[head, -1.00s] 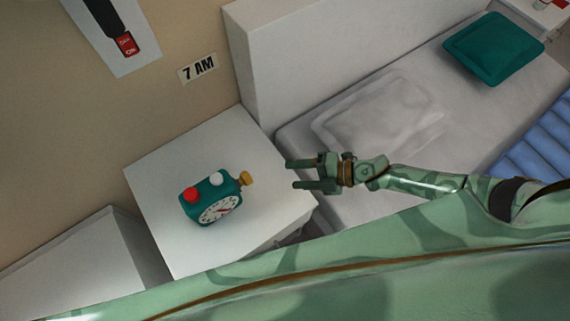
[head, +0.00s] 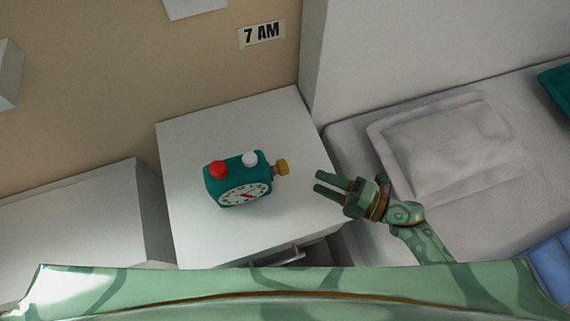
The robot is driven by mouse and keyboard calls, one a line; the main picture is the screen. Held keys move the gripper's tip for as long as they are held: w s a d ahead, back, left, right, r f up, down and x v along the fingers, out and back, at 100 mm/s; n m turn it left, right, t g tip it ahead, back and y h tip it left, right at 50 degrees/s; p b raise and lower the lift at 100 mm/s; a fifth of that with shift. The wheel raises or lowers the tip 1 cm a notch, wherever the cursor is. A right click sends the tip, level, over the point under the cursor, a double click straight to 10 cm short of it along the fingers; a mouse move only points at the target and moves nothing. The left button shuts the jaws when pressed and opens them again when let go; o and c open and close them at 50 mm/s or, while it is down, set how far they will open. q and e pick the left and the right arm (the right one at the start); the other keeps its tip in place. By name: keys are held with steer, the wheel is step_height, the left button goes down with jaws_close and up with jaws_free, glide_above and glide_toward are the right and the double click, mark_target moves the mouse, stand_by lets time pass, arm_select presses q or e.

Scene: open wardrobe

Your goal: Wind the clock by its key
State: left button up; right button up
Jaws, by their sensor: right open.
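The teal clock (head: 237,180) stands on the white nightstand (head: 190,231), its dial facing toward me. A red button (head: 217,169) and a white button (head: 249,158) sit on its top. The brass key (head: 281,168) sticks out of the clock's right side. My right gripper (head: 318,182) is open and empty, to the right of the key and apart from it, with its fingers pointing left toward it. My left gripper is not in view.
A bed with a pale pillow (head: 440,143) lies to the right, with a white headboard (head: 400,45) behind. A "7 AM" sign (head: 262,34) is on the wall. A white cabinet (head: 80,215) stands left. The nightstand has a drawer handle (head: 277,257) at its front.

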mark_target(285, 167)
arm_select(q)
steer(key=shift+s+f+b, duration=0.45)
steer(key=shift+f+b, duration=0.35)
arm_select(e)
steer(key=x, duration=1.1)
steer(key=shift+d, duration=0.1)
steer(key=c, duration=1)
steer(key=shift+r+p, duration=0.15)
steer(key=shift+p, duration=0.25)
steer(key=m+g+h+p, duration=0.1)
steer(key=p, duration=0.3)
steer(key=m+g+h+p, duration=0.1)
steer(key=m+p, duration=0.1)
steer(key=p, duration=0.3)
steer(key=shift+r+h, duration=0.2)
steer(key=shift+h, duration=0.2)
arm_select(q)
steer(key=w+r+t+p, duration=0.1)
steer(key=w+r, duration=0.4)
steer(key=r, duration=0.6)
steer(key=shift+p, duration=0.6)
arm_select(e)
steer(key=shift+f+m+g+h, duration=0.3)
steer(key=shift+m+g+h, duration=0.1)
steer(key=shift+g, duration=0.3)
